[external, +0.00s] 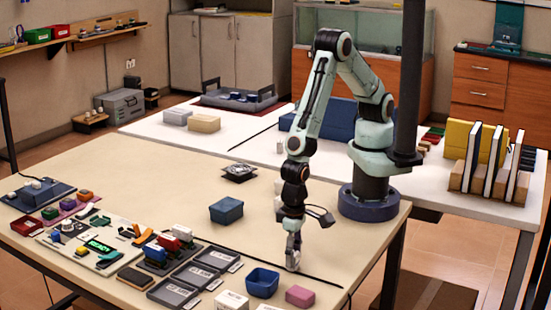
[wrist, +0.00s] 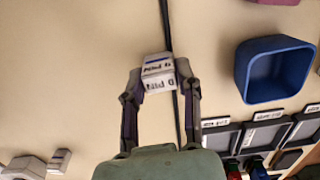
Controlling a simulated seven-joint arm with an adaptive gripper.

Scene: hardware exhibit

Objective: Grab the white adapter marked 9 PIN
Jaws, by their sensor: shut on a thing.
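A small white block-shaped adapter (wrist: 157,80) sits between my fingertips in the wrist view. Dark upside-down lettering on it appears to include PIN; the number is hard to read with certainty. My gripper (wrist: 159,72) is shut on it, one finger on each side. In the external view my gripper (external: 292,254) points down near the front right of the beige table, with the white adapter (external: 292,267) at its tips. I cannot tell whether the adapter touches the table.
Labelled grey trays (external: 194,275) lie left of the bin. A lidded blue box (external: 226,210) stands further back. A dark line (wrist: 168,25) crosses the table beneath my gripper.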

